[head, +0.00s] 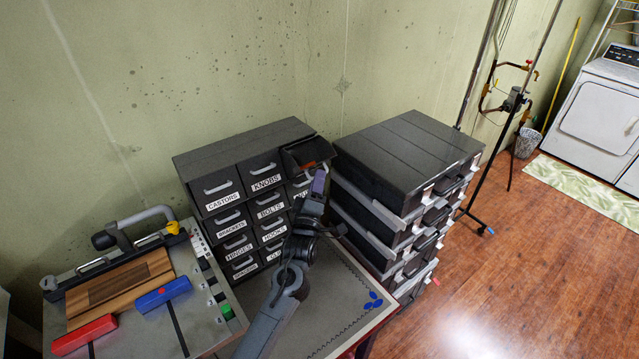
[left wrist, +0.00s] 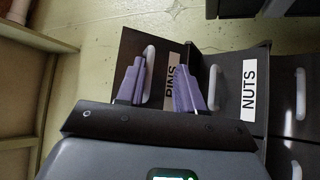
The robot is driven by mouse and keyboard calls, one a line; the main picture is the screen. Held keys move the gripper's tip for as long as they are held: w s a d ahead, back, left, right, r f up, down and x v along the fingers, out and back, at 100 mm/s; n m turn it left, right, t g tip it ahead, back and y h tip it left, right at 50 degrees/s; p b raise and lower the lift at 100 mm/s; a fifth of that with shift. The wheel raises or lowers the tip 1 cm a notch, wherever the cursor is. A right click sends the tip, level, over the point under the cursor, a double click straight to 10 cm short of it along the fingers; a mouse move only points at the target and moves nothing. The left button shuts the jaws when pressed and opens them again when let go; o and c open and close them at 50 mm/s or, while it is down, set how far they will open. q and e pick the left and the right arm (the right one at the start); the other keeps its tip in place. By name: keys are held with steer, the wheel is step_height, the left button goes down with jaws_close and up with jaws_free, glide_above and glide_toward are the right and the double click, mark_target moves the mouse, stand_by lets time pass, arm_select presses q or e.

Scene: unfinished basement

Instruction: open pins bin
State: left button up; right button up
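The small-parts cabinet (head: 240,145) stands against the wall with labelled dark drawers. Its pins bin (head: 303,152) at the top right sticks out from the cabinet front, and something orange shows at it. In the left wrist view the PINS label (left wrist: 172,80) and the bin's pale upright handle (left wrist: 149,72) show close up. My left gripper (head: 319,182) is at the front of this bin. In the left wrist view its purple fingers (left wrist: 160,88) are apart, with the handle between them, nearer the left finger. Contact with the handle cannot be told. My right gripper is out of view.
The nuts drawer (left wrist: 249,90) is beside the pins bin. A stack of dark cases (head: 410,155) stands close to the right of the cabinet. The wooden floor at right is open.

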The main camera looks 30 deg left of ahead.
arm_select(q)
steer(key=shift+s+a+f, duration=0.1)
steer(key=shift+a+f, duration=0.15)
steer(key=shift+a, duration=0.15)
steer(key=b+v, duration=0.2)
steer(key=v, duration=0.8)
steer(key=shift+s+d+r, duration=0.2)
steer(key=shift+s+d, duration=0.1)
steer(key=shift+d, duration=0.25)
steer(key=shift+s+r, duration=0.1)
